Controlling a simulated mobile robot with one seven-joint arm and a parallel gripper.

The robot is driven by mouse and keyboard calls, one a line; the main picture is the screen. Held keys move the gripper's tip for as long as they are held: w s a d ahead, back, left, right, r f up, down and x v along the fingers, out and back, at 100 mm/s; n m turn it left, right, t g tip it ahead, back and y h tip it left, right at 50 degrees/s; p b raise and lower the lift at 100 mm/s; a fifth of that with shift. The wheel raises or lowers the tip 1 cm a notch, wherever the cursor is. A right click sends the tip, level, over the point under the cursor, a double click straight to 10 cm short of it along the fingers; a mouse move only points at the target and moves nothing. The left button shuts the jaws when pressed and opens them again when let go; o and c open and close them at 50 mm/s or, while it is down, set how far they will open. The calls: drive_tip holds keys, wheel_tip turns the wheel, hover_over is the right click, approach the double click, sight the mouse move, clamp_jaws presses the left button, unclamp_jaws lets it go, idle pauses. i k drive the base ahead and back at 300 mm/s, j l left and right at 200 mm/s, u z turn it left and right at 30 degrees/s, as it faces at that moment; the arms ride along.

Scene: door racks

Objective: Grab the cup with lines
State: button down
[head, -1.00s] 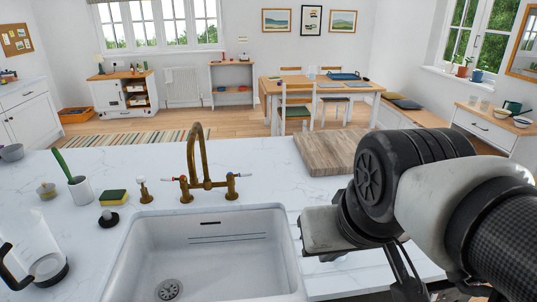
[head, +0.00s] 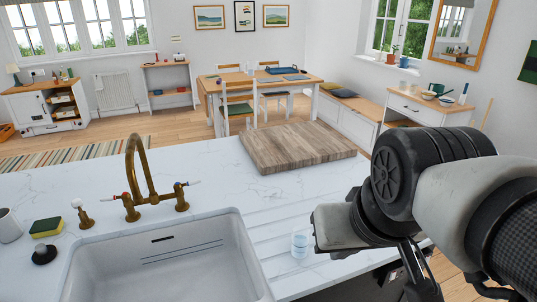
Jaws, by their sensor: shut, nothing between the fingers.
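A small clear or whitish cup with blue lines (head: 299,246) stands upright on the white counter, right of the sink. It is just left of the grey block at the end of my arm, and a small gap seems to separate them. My gripper (head: 416,274) points down at the lower right, near the front edge of the counter. It is shut and empty, and my arm partly hides it. The gripper is apart from the cup, to its right.
The sink (head: 160,260) and brass tap (head: 142,180) are left of the cup. A wooden board (head: 297,147) lies behind it. A sponge (head: 46,227) is at the far left. Bare marble counter (head: 225,180) lies between tap and board. A dining table (head: 265,82) stands beyond.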

sight(300, 234)
drive_tip(key=k, duration=0.55)
drive_tip(key=k+u, duration=0.1)
drive_tip(key=u, duration=1.35)
drive_tip(key=l+u, duration=0.35)
drive_tip(key=k+l+u, duration=0.2)
drive_tip(key=l+u, duration=0.2)
drive_tip(key=k+l, duration=0.15)
drive_tip(key=l, duration=0.25)
drive_tip(key=k+l, duration=0.1)
drive_tip(key=l, duration=0.25)
drive_tip(key=k+l, duration=0.15)
drive_tip(key=l, duration=0.25)
